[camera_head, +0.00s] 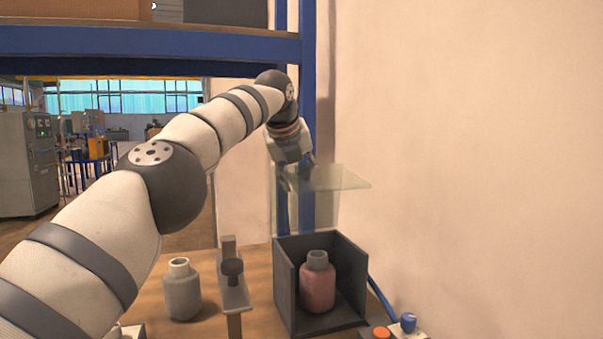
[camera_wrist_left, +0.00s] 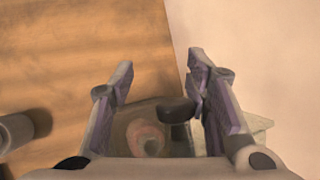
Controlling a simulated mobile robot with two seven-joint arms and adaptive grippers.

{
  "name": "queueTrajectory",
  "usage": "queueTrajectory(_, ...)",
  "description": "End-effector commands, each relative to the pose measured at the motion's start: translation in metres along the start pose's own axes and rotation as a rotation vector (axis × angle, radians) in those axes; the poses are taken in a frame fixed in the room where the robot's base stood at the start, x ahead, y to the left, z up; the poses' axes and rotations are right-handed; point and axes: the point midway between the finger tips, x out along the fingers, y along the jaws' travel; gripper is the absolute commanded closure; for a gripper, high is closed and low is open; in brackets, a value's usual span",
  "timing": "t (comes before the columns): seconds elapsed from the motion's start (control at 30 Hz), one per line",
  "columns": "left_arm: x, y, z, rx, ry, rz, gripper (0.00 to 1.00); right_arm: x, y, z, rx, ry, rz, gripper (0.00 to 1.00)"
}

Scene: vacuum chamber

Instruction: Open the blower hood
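The blower hood (camera_head: 343,178) is a clear, greenish panel raised above a dark grey open-topped box (camera_head: 287,292). One pane stands out roughly level, and another drops toward the box's back edge. A reddish bottle (camera_head: 317,285) stands upright in the box. My left gripper (camera_head: 308,172) is at the hood's upper left; its fingertips are small there. In the left wrist view its fingers (camera_wrist_left: 160,75) are spread apart. A dark knob (camera_wrist_left: 177,111) shows between them, close to the right finger; contact is unclear. My right gripper is out of view.
A grey bottle (camera_head: 182,292) and a stand with a dark round part (camera_head: 232,280) are left of the box. An orange button (camera_head: 381,332) and a blue knob (camera_head: 408,322) are at its right front. A blue shelf frame (camera_head: 308,110) rises behind; a plain wall (camera_head: 480,150) is right.

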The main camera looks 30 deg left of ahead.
Motion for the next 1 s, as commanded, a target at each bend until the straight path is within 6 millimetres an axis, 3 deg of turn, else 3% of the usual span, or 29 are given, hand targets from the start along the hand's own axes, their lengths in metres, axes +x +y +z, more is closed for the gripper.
queueTrajectory(0.43,-0.017,-0.004,0.004,0.001,-0.008,-0.014,0.58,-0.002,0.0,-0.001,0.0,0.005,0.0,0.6)
queueTrajectory(0.8,-0.106,-0.002,0.002,0.0,-0.009,-0.01,0.58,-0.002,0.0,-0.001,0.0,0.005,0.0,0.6)
queueTrajectory(1.0,-0.125,-0.002,0.001,0.0,-0.006,-0.007,0.58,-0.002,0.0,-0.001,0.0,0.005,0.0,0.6)
